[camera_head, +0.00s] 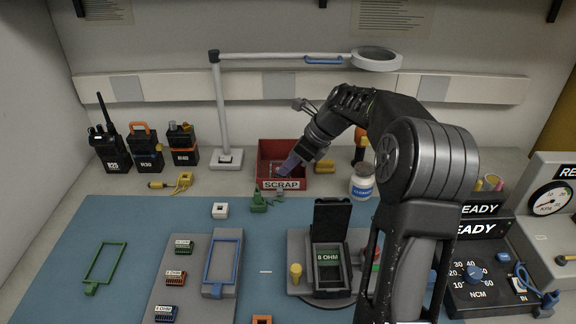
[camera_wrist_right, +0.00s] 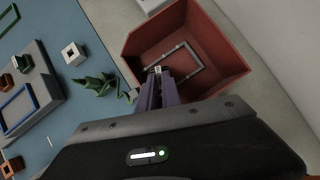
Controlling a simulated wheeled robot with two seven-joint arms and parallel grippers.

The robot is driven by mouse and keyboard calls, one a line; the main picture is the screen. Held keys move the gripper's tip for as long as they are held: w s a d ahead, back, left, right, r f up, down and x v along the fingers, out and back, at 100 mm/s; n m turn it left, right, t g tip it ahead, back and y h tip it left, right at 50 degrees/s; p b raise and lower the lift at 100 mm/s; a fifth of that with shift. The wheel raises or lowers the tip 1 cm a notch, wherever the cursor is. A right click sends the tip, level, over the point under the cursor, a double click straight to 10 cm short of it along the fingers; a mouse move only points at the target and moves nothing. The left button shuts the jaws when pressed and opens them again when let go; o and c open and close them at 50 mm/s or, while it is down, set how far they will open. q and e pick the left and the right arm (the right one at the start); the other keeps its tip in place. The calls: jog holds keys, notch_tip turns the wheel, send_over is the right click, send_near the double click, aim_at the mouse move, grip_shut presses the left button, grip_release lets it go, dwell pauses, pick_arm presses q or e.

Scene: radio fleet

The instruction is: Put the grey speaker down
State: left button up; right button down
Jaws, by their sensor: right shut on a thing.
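My right gripper (camera_head: 289,164) reaches into the red scrap bin (camera_head: 297,148) with its fingers pointing down. In the right wrist view its purple-grey fingers (camera_wrist_right: 160,84) are closed together on a small pale grey piece, the grey speaker (camera_wrist_right: 157,70), of which little shows. A thin grey rectangular frame (camera_wrist_right: 184,49) is seen inside the bin, just beyond the fingertips. I cannot tell whether it is joined to the held piece or how far above the floor the piece is. The bin also shows in the right wrist view (camera_wrist_right: 225,62). My left gripper is not in view.
A green clip-like part (camera_head: 258,200) and a white block (camera_head: 220,210) are near the bin. A lamp post (camera_head: 222,110) stands left of it, a white jar (camera_head: 362,182) right. The open-lidded fixture (camera_head: 331,290) is in front. Radios (camera_head: 145,150) stand at back left.

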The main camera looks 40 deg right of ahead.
jog(key=shift+f, duration=0.3)
jog(key=c, duration=1.8)
grip_release()
jog(key=shift+r, duration=0.15)
jog(key=shift+r, duration=0.2)
jog(key=p+v, duration=0.1)
jog(key=v, duration=1.1)
jog(key=shift+f, duration=0.1)
